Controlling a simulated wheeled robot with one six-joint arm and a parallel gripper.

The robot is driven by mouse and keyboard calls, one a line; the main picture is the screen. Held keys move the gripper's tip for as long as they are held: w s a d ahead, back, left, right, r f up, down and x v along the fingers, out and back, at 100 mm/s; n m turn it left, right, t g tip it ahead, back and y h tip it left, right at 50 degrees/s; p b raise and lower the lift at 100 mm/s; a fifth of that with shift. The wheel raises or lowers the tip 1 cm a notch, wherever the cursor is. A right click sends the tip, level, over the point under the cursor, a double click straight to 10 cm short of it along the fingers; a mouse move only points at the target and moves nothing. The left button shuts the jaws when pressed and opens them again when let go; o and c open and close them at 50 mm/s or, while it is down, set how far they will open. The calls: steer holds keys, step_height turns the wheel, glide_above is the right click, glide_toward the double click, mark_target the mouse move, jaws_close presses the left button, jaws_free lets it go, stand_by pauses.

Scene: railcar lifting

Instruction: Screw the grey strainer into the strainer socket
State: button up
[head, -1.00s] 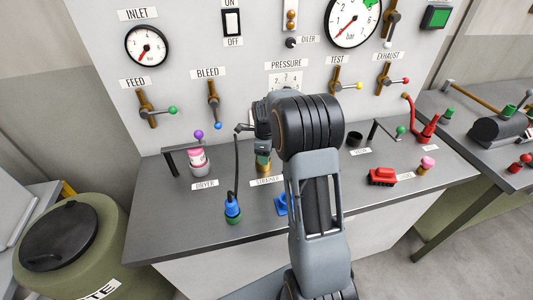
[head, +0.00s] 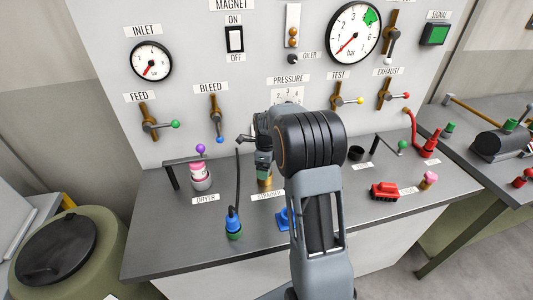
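My gripper (head: 263,161) points down over the strainer spot at the middle of the bench, partly hidden behind my own arm. Directly under it stands a short brass-coloured cylinder (head: 265,181), behind the STRAINER label (head: 269,195); this looks like the strainer socket. The gripper's tip is at or just above the top of the cylinder; I cannot tell whether they touch. I cannot make out the grey strainer for certain; a small grey-green part shows at the gripper's tip. The fingers are too small and covered to show whether they are open or shut.
A blue-and-green plug (head: 233,223) with a black cable stands left of the gripper. The pink-topped dryer (head: 200,178) is further left, beside a dark bracket (head: 171,178). A blue part (head: 283,218) lies close to my arm. A red block (head: 385,191) and a black cup (head: 356,153) are right.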

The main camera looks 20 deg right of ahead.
steer(key=r+n, duration=0.3)
steer(key=s+r+n, duration=0.1)
steer(key=r+n, duration=0.5)
steer(key=shift+s+a+r+b, duration=0.25)
steer(key=shift+s+a+b, duration=0.05)
steer(key=shift+b, duration=0.05)
steer(key=s+a+n+t, duration=0.1)
steer(key=s+a+n, duration=0.2)
steer(key=s+n, duration=0.2)
steer(key=s+a+n+t, duration=0.1)
steer(key=s+a+n, duration=0.2)
steer(key=s+n, duration=0.3)
steer(key=s+a+r+n+t, duration=0.1)
steer(key=s+a+n, duration=0.3)
steer(key=s, duration=0.5)
steer(key=shift+s+n+t, duration=0.15)
steer(key=shift+n+t, duration=0.45)
steer(key=shift+n, duration=0.4)
steer(key=shift+a+r, duration=0.1)
